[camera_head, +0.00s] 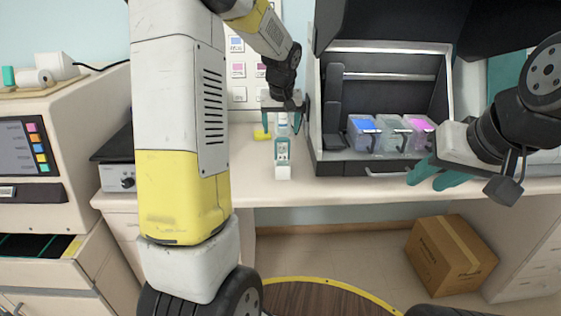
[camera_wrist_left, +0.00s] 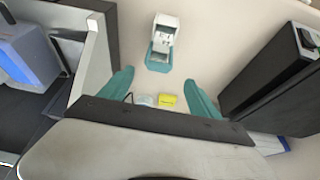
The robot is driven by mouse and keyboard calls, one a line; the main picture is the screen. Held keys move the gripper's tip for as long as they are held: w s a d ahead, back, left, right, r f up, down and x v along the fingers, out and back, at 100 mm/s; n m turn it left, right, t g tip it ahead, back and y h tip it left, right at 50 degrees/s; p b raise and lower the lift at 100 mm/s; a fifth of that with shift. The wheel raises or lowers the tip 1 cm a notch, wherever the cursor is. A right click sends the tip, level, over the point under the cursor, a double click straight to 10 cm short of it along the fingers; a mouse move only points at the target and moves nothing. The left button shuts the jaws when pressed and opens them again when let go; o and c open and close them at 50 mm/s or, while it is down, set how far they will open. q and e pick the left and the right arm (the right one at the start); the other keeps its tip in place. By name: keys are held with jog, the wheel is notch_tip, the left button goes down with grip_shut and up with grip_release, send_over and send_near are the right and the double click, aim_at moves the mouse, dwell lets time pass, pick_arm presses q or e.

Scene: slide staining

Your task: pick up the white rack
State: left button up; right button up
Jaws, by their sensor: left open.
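The small white rack (camera_head: 283,172), with teal parts, stands upright on the bench in the middle of the head view. It also shows at the top of the left wrist view (camera_wrist_left: 165,28). My left gripper (camera_head: 285,116) is open, with its teal fingers spread behind the rack as seen from the head. In the left wrist view the rack lies beyond the fingertips (camera_wrist_left: 160,80), apart from them. My right gripper (camera_head: 432,180) is at the right, by the bench's front edge. Its teal fingers overlap in view, so their opening is unclear.
A dark open cabinet (camera_head: 330,150) stands right of the rack, holding several clear containers with blue and pink contents (camera_head: 361,134). A yellow item (camera_head: 262,134) lies near my left gripper. A grey-and-black device (camera_head: 117,178) is at the left. Bench in front of the cabinet is narrow.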

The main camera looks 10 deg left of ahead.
aim_at(282, 141)
pick_arm(q)
jog(key=x, duration=0.8)
jog(key=shift+d+f, duration=0.25)
jog(key=shift+f, duration=0.15)
jog(key=shift+r, duration=0.1)
grip_shut()
